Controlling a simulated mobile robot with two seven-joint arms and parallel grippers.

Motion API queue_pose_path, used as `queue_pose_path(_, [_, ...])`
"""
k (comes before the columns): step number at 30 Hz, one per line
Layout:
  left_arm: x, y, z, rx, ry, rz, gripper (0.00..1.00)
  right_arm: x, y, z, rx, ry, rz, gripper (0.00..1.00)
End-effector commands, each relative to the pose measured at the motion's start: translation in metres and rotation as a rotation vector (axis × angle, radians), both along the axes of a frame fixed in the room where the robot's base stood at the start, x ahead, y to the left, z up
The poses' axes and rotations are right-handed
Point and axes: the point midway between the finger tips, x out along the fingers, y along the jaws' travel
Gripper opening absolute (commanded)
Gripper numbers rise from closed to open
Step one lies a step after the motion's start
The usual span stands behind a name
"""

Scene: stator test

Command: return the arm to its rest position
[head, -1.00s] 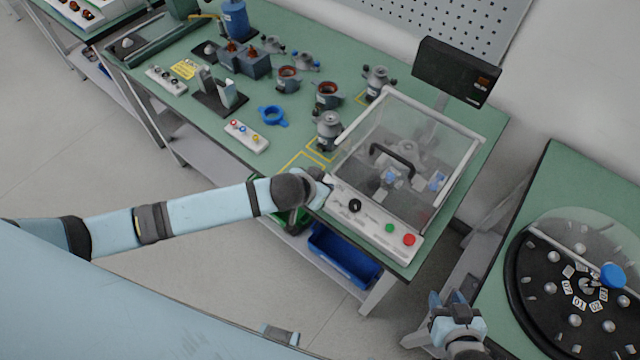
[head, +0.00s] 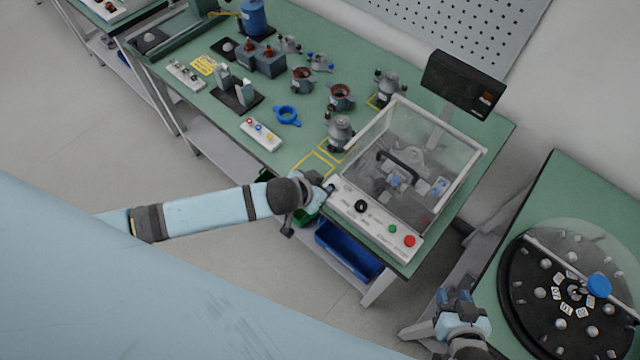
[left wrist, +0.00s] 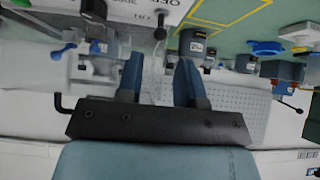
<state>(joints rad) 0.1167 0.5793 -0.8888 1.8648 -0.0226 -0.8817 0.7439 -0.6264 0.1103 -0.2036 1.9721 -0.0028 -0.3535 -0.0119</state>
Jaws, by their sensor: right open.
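My left arm comes in from the left in the head view. Its gripper (head: 322,190) is at the front edge of the green bench, by the left end of the white control panel (head: 375,220); its fingertips are hard to make out there. In the left wrist view the two blue fingers of this gripper (left wrist: 160,78) stand apart with no object held between them. My right gripper (head: 455,298) is open and empty at the lower right, in front of the side table, clear of the bench.
A clear-walled test box (head: 410,165) with a black handle stands behind the panel. A grey motor part (head: 340,133) stands left of it. A blue bin (head: 347,250) sits below the bench edge. A black turntable (head: 525,300) is on the right table. Floor at left is free.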

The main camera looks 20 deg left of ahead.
Motion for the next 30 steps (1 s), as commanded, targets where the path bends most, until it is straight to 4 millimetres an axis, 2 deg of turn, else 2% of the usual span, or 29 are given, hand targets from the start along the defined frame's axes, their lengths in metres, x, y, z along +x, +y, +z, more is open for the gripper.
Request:
queue_pose_path(11, [-0.003,-0.004,0.0,-0.014,-0.001,-0.006,0.34,0.0,0.0,0.0,-0.002,-0.001,0.002,0.43])
queue_pose_path(17, [-0.032,-0.031,-0.001,-0.123,-0.033,-0.043,0.34,-0.001,-0.003,-0.001,-0.009,0.0,0.01,0.43])
queue_pose_path(20, [-0.05,-0.034,-0.001,-0.176,-0.079,-0.037,0.34,0.0,-0.003,-0.001,-0.011,-0.002,0.012,0.43])
queue_pose_path(23, [-0.07,-0.022,-0.003,-0.195,-0.13,-0.008,0.34,0.0,-0.003,0.0,-0.011,-0.002,0.012,0.43])
queue_pose_path(30, [-0.118,0.026,-0.016,-0.129,-0.216,0.083,0.34,0.0,-0.001,0.0,-0.006,-0.002,0.009,0.43])
